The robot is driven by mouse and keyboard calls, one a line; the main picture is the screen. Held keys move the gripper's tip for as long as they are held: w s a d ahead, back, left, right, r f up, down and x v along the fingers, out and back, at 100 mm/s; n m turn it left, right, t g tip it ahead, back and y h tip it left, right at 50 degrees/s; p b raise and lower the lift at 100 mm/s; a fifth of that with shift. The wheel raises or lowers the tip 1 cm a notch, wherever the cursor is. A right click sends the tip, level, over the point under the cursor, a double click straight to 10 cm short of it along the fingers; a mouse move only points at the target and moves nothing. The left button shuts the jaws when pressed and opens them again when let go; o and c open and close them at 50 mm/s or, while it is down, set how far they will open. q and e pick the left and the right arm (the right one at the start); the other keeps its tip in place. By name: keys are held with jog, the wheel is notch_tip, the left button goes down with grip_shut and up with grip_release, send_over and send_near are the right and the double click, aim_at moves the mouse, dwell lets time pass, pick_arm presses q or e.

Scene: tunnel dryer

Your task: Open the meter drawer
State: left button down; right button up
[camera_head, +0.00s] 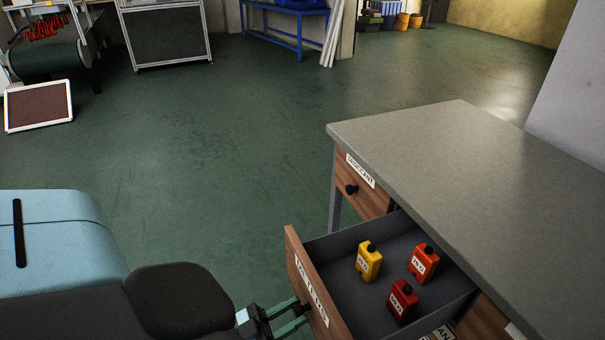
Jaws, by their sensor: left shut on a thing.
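The meter drawer (316,289) stands pulled out from the grey-topped desk, with a wooden front and a white label that seems to read METERS. Inside its dark tray lie a yellow meter (369,264), an orange meter (422,265) and a dark red meter (401,303), each with a white label and black knob. My left gripper (299,312), with green fingers, is at the outer face of the drawer front, shut on the drawer's handle. The handle itself is mostly hidden by the fingers. My right gripper is not in view.
The desk (459,170) fills the right side. A shut drawer labelled DESICCANT (361,189) with a round black knob is farther along it. Green floor is free left of the desk. A framed panel (38,106) and a blue bench (285,26) stand far off.

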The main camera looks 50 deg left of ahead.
pick_arm(q)
jog(key=shift+s, duration=0.25)
jog(key=c, duration=1.1)
grip_release()
jog(key=shift+a, duration=0.1)
jog(key=v, duration=0.7)
jog(key=shift+s+f+b, duration=0.2)
jog(key=shift+s+b, duration=0.15)
jog(key=shift+b, duration=0.05)
jog(key=shift+a, duration=0.1)
